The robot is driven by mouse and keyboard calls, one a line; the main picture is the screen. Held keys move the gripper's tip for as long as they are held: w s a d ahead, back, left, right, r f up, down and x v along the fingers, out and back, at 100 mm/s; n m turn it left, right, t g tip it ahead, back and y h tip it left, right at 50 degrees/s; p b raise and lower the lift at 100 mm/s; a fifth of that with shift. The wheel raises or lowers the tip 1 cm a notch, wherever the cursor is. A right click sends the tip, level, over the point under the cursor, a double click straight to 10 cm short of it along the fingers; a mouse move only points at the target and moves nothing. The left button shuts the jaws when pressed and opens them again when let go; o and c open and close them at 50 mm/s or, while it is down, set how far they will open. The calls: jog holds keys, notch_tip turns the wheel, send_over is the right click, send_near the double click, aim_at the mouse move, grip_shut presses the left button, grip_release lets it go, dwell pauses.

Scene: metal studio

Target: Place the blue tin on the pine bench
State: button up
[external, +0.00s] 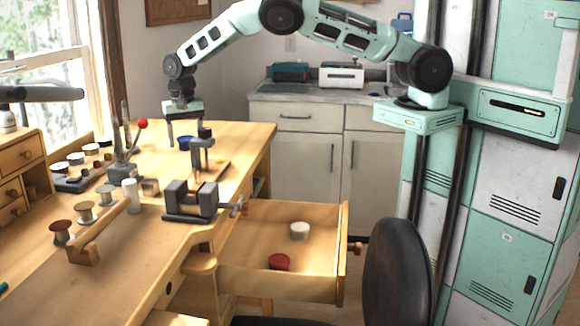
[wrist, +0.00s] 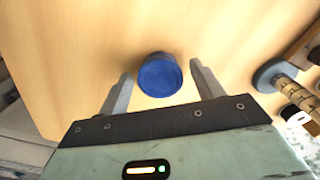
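The blue tin (external: 184,144) is at the far part of the pine bench (external: 235,138) and appears to rest on its top. In the wrist view the tin (wrist: 160,77) shows its round blue top, with bare bench wood (wrist: 70,45) around it. My gripper (external: 186,140) points down over the tin. In the wrist view my gripper (wrist: 161,70) is open, one finger on each side of the tin with a visible gap at both sides. The tin's lower part is hidden in the wrist view, and a grey bench tool partly covers my gripper in the external view.
A grey bench tool (external: 203,155) and a vise (external: 190,200) stand just in front of the tin. A red-knobbed tool (external: 125,165) is to its left. The open drawer (external: 315,250) holds a white tin (external: 299,230) and a red tin (external: 279,261).

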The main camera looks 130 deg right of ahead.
aim_at(186, 138)
notch_tip(186, 138, up, 12)
jog(key=b, duration=0.3)
jog(key=shift+r, duration=0.2)
dwell(0.3)
